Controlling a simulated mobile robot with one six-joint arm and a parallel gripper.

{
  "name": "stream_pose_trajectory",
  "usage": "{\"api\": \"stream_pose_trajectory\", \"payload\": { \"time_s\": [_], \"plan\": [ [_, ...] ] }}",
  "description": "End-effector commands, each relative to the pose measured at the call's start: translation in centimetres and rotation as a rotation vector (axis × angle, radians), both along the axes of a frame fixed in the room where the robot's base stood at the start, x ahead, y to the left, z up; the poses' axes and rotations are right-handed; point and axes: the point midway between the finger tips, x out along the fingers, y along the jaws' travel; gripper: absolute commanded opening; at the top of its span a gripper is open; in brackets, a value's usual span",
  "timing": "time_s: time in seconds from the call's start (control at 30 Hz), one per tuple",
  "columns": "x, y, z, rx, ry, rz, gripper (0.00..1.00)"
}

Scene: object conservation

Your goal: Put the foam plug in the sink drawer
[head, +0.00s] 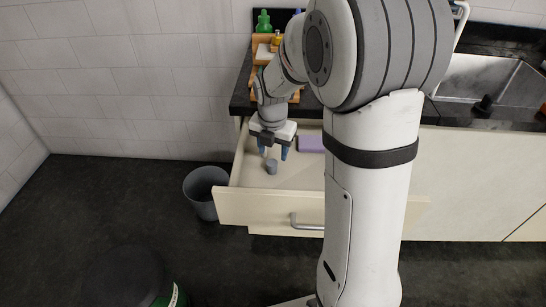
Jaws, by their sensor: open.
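The drawer (270,207) under the counter is pulled open. A small grey-blue cylinder (272,168), which looks like the foam plug, is inside the drawer on its floor, towards the left side. My gripper (273,155) points down over the drawer, just above and behind the cylinder in the picture. Its two blue fingertips are apart, with nothing seen between them. I cannot tell whether a fingertip touches the cylinder. My arm hides the right part of the drawer.
A purple block (311,143) lies at the back of the drawer. A grey bin (204,190) stands on the floor left of the drawer. A wooden rack (262,45) with bottles is on the counter, and a metal sink (490,78) is at right.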

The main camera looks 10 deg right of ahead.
Motion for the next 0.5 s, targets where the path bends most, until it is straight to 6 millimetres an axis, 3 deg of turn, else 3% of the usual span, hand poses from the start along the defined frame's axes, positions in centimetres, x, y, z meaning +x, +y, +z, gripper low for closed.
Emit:
{"api": "stream_pose_trajectory", "payload": {
  "time_s": [0.03,0.2,0.37,0.5],
  "plan": [
    [0.0,0.1,1.4,0.0,-0.005,0.0,0.49],
    [-0.4,0.2,4.3,0.0,-0.003,0.0,0.49],
    [-0.7,0.2,5.6,0.001,-0.002,-0.003,0.49],
    [-1.6,0.2,6.3,0.015,-0.006,-0.102,0.49]
  ]
}}
